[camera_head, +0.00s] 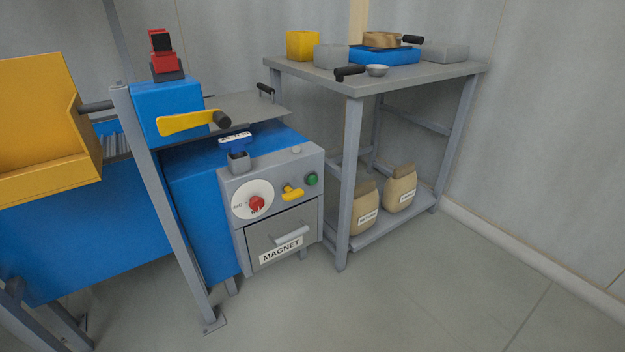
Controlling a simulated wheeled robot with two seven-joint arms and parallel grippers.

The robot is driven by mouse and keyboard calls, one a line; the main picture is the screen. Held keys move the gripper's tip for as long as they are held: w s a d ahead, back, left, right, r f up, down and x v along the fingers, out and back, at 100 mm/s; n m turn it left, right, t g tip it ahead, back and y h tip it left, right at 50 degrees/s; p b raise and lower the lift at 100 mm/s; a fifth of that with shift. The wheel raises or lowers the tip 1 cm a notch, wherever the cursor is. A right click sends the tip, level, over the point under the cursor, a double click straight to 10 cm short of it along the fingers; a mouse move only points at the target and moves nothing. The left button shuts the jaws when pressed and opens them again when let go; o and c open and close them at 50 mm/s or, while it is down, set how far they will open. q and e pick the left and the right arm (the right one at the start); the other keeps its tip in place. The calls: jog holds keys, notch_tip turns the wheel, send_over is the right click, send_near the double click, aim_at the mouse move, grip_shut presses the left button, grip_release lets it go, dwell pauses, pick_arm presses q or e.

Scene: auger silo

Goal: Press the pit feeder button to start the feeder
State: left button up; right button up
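A round green button (312,179) is on the sloped grey panel (230,184) of the blue machine, near its right end. No label for the button is legible, so I cannot tell for certain that it is the pit feeder button. Left of it are a yellow handle (293,193) and a red knob (257,204) on a white dial (240,205). Nothing covers the button. Neither of my grippers is in view.
Below the panel is a drawer (264,231) labelled MAGNET. A grey table (420,80) with trays and a scoop stands right. Floor in front is clear.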

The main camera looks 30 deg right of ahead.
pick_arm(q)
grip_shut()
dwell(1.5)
